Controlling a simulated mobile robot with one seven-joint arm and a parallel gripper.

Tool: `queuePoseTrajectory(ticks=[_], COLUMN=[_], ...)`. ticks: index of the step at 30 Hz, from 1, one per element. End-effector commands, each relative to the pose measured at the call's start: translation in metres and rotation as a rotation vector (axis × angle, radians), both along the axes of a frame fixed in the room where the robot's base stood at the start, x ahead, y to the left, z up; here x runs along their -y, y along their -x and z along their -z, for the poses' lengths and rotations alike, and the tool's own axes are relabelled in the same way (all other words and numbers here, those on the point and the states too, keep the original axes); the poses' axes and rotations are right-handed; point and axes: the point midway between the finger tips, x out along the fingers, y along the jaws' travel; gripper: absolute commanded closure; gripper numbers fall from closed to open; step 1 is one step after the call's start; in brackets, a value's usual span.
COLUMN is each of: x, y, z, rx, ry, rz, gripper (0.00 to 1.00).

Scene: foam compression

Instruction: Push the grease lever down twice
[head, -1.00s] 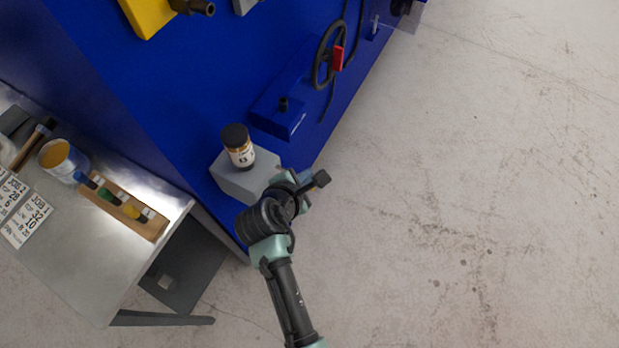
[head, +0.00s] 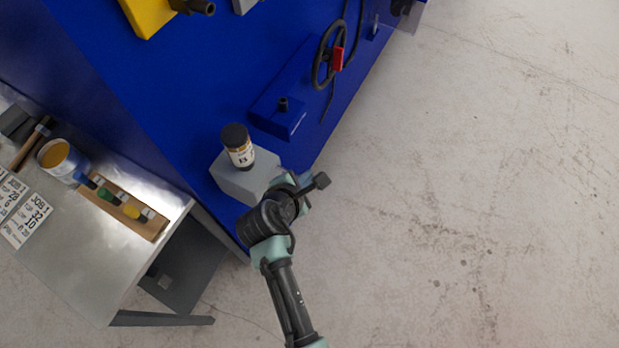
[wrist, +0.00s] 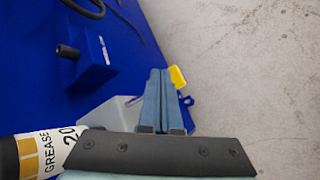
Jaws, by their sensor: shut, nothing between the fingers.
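The grease unit is a grey box (head: 240,180) on the blue machine, with a dark-capped grease jar (head: 238,147) on top. In the wrist view the jar's label (wrist: 45,152) reads GREASE and the grey box (wrist: 112,113) sits behind my fingers. A yellow tab (wrist: 178,76), which looks like the lever's end, shows just right of my fingertips. I cannot tell whether they touch it. My gripper (wrist: 160,73) is shut and empty, its fingers together. In the head view my wrist is beside the box's right side, and the lever is hidden there.
A blue block with a black knob (head: 284,104) and a handwheel with a red grip (head: 338,58) are farther up the machine. A metal table (head: 75,238) with a paint can (head: 62,160) and wooden rack (head: 125,207) stands left. The floor (head: 470,200) to the right is clear.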

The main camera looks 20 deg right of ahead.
Motion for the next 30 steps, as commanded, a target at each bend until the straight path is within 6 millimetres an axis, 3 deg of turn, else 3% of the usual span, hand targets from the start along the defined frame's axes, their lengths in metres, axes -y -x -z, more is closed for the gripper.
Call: queuePoseTrajectory(ticks=[30], x=[0.0], y=[0.0], z=[0.012], rx=[0.0], ry=[-0.001], rz=[-0.001], gripper=[1.0])
